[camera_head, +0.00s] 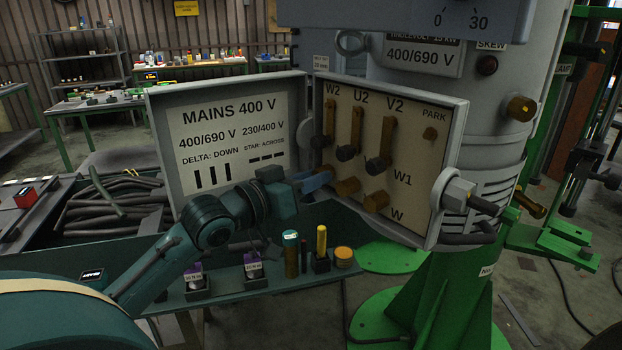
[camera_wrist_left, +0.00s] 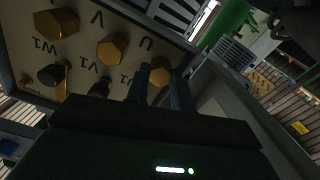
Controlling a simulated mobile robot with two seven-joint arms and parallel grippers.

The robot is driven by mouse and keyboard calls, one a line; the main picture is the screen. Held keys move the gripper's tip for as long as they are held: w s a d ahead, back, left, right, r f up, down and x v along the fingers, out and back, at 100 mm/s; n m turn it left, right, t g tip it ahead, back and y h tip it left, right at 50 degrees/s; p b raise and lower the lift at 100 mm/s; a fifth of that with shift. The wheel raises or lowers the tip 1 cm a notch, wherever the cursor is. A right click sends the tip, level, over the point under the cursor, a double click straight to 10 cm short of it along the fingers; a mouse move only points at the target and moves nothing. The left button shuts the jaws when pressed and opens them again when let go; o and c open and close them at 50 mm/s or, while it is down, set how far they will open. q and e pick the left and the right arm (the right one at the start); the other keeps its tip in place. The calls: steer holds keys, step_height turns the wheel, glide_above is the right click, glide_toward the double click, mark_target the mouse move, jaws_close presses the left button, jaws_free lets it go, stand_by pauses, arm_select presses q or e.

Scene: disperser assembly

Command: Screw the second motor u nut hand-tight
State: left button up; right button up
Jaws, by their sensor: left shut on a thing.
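The open terminal box on the grey motor has a cream terminal board (camera_head: 412,165) marked W2, U2, V2 along the top. The brass U nut (camera_wrist_left: 160,76) sits low on the board at its left end. My left gripper (camera_head: 323,180) reaches in from the left. In the wrist view its two dark fingers (camera_wrist_left: 161,88) are shut on the U nut, one each side. In the head view the fingers largely hide this nut. The brass V nut (camera_wrist_left: 111,49) and W nut (camera_wrist_left: 57,23) are beside it, and the W nut also shows in the head view (camera_head: 376,201). My right gripper is not in view.
The open lid (camera_head: 232,140) stands left of the board, close to my left arm. Brass links (camera_head: 387,135) with dark nuts run down the board. A cable gland (camera_head: 456,190) sticks out at right. A shelf (camera_head: 255,290) below holds small parts and tools.

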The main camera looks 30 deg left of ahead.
arm_select(q)
steer(key=shift+m, duration=1)
steer(key=o, duration=1)
steer(key=shift+s, duration=0.1)
